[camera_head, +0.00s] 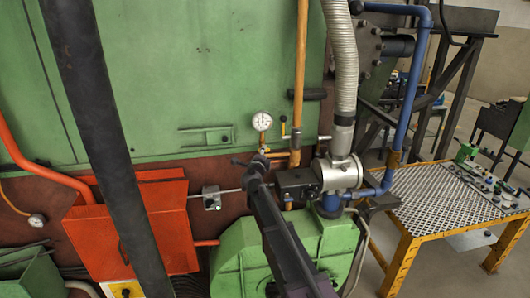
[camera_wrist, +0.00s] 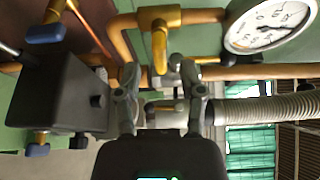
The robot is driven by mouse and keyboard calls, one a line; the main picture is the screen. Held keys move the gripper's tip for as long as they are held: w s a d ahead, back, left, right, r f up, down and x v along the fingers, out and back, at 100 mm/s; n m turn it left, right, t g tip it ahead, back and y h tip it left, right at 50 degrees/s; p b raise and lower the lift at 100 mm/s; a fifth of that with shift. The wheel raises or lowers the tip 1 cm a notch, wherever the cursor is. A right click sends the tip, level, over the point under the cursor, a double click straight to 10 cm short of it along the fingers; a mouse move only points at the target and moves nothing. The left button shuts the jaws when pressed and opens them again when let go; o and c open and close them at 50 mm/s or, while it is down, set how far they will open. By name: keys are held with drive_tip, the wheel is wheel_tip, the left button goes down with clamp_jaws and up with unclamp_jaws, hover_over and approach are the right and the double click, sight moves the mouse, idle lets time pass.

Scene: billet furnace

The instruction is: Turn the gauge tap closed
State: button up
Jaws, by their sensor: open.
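The round white pressure gauge (camera_head: 262,121) is mounted in front of the green furnace wall. In the wrist view its dial (camera_wrist: 268,24) fills the upper right corner. The gauge tap, with a yellow lever (camera_wrist: 160,52), sits on the copper-coloured pipe left of the dial in that view. My gripper (camera_head: 248,162) is just below the gauge in the head view. In the wrist view my gripper (camera_wrist: 160,82) is open, its two fingers apart, and the lever shows above the gap between them. I cannot tell whether they touch it. In the head view the tap is largely hidden.
A black box (camera_wrist: 65,90) with blue-handled valves stands left of my fingers in the wrist view. A vertical orange pipe (camera_head: 299,75) and a corrugated hose (camera_head: 343,60) are close right of the gauge. An orange cabinet (camera_head: 130,230) stands lower left.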

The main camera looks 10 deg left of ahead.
drive_tip(key=s+a, duration=0.1)
drive_tip(key=s, duration=0.8)
drive_tip(key=s+d+f+n+g+y+b, duration=0.35)
drive_tip(key=f+n+b, duration=0.2)
drive_tip(key=f, duration=0.35)
drive_tip(key=s+d+f+n+g+y+b, duration=0.25)
drive_tip(key=s+f+n+b, duration=0.2)
drive_tip(key=f+n, duration=0.3)
drive_tip(key=s+d+f+n+g+y+b, duration=0.35)
drive_tip(key=f+n+b, duration=0.2)
drive_tip(key=f, duration=0.35)
drive_tip(key=s+d+f+g+h+b, duration=0.7)
drive_tip(key=s+d+f+g+b, duration=0.1)
drive_tip(key=s+d+f, duration=0.9)
drive_tip(key=shift+s+d+f+n+b, duration=0.15)
drive_tip(key=shift+s+d+n+b, duration=0.3)
drive_tip(key=shift+s+d, duration=0.4)
drive_tip(key=shift+w+d, duration=0.1)
drive_tip(key=shift+w, duration=0.1)
